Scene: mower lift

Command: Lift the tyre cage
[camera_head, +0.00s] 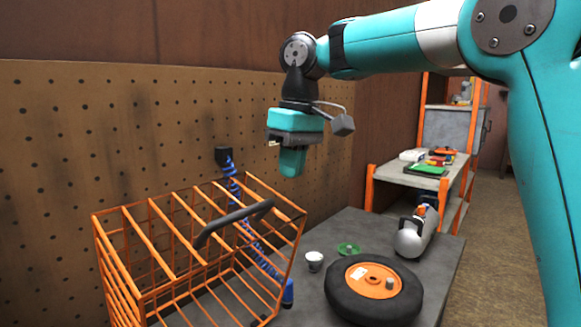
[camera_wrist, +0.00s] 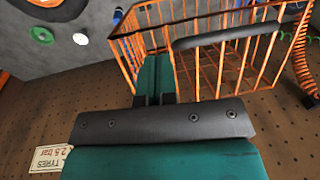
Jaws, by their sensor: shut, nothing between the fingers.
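The tyre cage is an orange wire cage (camera_head: 152,205) with a thick black handle (camera_head: 235,222) across its upper front. It stands at the left end of the grey bench, its upper edge tilted, and looks empty. In the wrist view the cage (camera_wrist: 262,62) and its handle (camera_wrist: 228,36) lie beyond my fingertips. My gripper (camera_head: 291,172) hangs fingers down above the bench, above and right of the cage, near the pegboard. Its teal fingers (camera_wrist: 155,62) are together with nothing between them. They appear apart from the handle.
A black tyre with orange hub (camera_head: 373,288), a white cup (camera_head: 314,261), a green dish (camera_head: 348,249) and a grey-white tool (camera_head: 412,238) sit on the bench (camera_head: 330,225). A blue coiled hose (camera_head: 236,195) passes behind the cage. The pegboard (camera_head: 110,130) carries a tyre-pressure tag (camera_wrist: 50,158).

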